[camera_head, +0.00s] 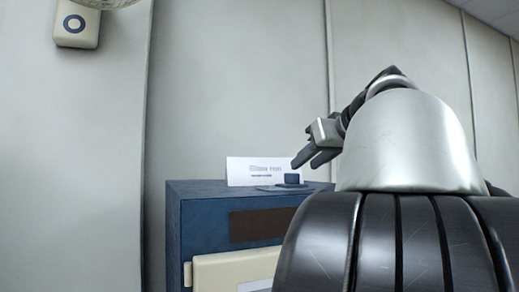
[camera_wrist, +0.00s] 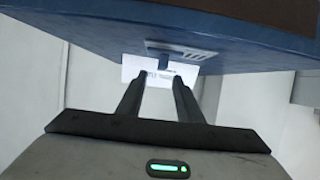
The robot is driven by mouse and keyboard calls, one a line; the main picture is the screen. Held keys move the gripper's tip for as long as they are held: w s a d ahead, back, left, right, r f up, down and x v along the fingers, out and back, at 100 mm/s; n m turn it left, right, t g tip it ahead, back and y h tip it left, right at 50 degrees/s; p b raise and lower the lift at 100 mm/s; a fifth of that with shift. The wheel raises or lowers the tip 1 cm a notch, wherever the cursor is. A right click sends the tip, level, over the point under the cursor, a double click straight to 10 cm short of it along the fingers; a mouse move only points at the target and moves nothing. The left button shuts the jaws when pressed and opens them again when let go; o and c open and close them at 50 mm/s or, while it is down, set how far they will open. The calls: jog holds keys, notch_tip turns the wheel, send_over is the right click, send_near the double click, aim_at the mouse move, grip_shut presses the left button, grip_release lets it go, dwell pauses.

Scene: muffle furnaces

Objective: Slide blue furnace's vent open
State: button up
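The blue furnace (camera_head: 200,225) stands low in the middle of the head view, with its top edge visible. On its top is the vent, a flat plate (camera_head: 268,188) with a small blue knob (camera_head: 292,179). In the wrist view the slotted vent plate (camera_wrist: 190,52) shows near the top, with the knob (camera_wrist: 163,62) projecting from it. My gripper (camera_head: 305,163) is just above and to the right of the knob in the head view. In the wrist view its two fingers (camera_wrist: 160,77) are apart, with the knob beyond the gap between their tips. No contact is visible.
A white label card (camera_head: 252,170) stands on the furnace top behind the vent; its text is blurred. The furnace's cream door (camera_head: 235,270) is below, partly hidden by my arm. A cream wall fixture (camera_head: 77,25) is at the upper left. Pale wall panels stand behind.

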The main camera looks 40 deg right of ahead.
jog(key=v, duration=0.9)
